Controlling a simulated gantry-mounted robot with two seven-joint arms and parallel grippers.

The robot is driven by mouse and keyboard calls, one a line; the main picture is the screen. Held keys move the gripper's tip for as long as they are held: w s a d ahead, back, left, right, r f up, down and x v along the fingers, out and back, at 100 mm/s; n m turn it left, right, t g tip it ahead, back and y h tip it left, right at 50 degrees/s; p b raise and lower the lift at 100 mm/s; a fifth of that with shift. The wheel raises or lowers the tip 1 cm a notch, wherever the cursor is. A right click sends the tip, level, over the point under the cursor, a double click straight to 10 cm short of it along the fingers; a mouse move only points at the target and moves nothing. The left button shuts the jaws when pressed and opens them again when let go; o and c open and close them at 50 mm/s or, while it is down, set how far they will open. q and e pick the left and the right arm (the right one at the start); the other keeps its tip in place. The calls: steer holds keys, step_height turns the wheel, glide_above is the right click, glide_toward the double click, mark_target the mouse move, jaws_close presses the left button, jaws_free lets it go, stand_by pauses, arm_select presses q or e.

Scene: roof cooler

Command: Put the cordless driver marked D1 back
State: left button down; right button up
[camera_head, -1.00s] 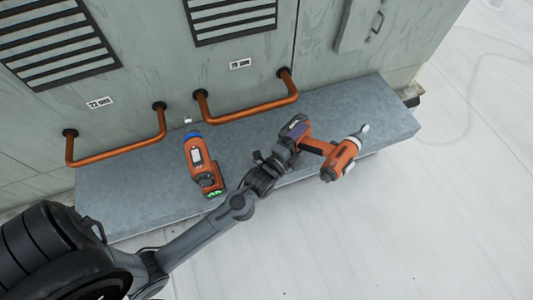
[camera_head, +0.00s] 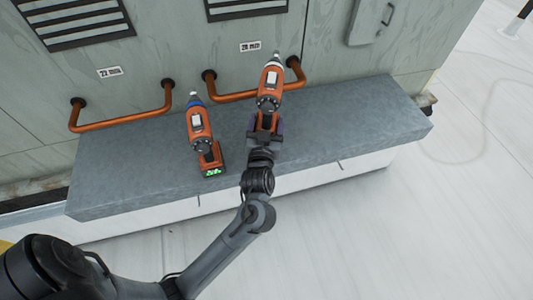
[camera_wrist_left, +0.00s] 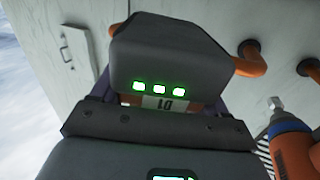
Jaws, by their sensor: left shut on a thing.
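My left gripper (camera_head: 264,132) is shut on the handle of an orange and grey cordless driver (camera_head: 269,84). The driver's tip points up and away, in front of the right copper pipe. In the left wrist view its grey battery base (camera_wrist_left: 172,55) shows three green lights and a white tag that seems to read D1 upside down. A second orange driver (camera_head: 200,129) with a blue collar is on the grey ledge (camera_head: 350,118), left of my gripper. Part of it shows at the lower right in the left wrist view (camera_wrist_left: 292,150). My right gripper is not in view.
Two copper pipes, left (camera_head: 125,120) and right (camera_head: 240,95), bend out of the wall above the ledge. Labels read 22 mm (camera_head: 110,72) at left and 28 mm (camera_head: 250,46) at right. The ledge's right part is clear.

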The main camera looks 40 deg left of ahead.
arm_select(q)
steer(key=shift+w+a+r+n, duration=0.1)
steer(key=shift+w+a+n, duration=0.05)
steer(key=shift+n, duration=0.15)
steer(key=shift+f, duration=0.25)
step_height(320, 180, down, 3)
steer(key=shift+r+b, duration=0.15)
steer(key=shift+b, duration=0.25)
steer(key=shift+f+b, duration=0.5)
steer(key=shift+f, duration=1.75)
steer(key=shift+c, duration=2.2)
jaws_free()
steer(key=shift+f, duration=0.3)
steer(key=o, duration=0.4)
steer(key=shift+o, duration=0.2)
steer(key=shift+r, duration=0.15)
